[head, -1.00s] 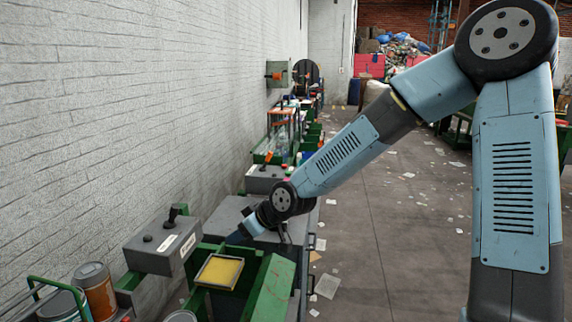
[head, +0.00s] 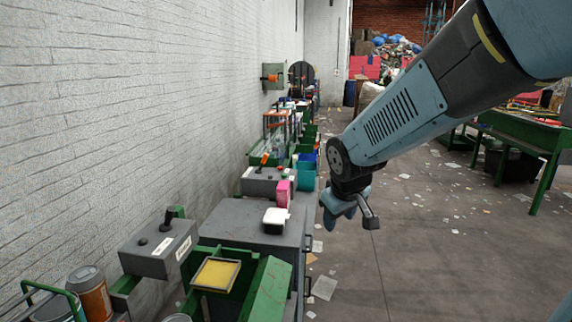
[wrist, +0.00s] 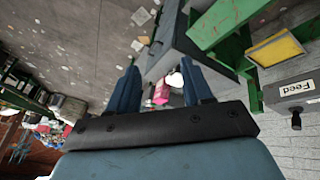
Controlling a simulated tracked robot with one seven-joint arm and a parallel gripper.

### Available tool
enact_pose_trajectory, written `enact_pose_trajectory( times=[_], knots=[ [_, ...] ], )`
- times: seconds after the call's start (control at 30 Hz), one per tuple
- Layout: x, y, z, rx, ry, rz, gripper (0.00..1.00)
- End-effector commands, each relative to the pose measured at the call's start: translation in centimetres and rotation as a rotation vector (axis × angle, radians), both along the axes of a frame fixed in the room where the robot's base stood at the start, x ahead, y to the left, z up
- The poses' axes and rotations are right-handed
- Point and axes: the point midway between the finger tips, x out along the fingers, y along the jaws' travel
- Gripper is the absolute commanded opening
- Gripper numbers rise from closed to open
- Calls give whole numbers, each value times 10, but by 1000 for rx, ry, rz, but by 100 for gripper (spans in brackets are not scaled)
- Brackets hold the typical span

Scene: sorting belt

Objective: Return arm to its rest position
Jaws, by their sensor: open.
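My arm reaches in from the upper right of the head view, its forearm sloping down to the wrist. My gripper (head: 345,208) hangs in the air right of the grey cabinet, over the aisle floor. In the wrist view my gripper (wrist: 160,88) shows two blue fingers spread apart with nothing between them that they touch. The pink item (wrist: 161,93) seen between the fingers is farther off, on the cabinet.
A grey cabinet (head: 258,235) carries a white item (head: 276,217) and a pink item (head: 283,192). A green hopper (head: 268,290) with a yellow-screened tray (head: 216,273) stands in front. A grey control box (head: 158,248) is at left. Open floor with litter lies right.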

Motion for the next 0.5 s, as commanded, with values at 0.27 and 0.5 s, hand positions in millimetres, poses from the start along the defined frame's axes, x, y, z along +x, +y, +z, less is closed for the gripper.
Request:
enact_pose_trajectory(
  times=[0.27,0.5],
  knots=[
    [-57,-54,48,53,-24,-215,50],
    [-114,-90,76,157,-28,-372,50]
  ],
)
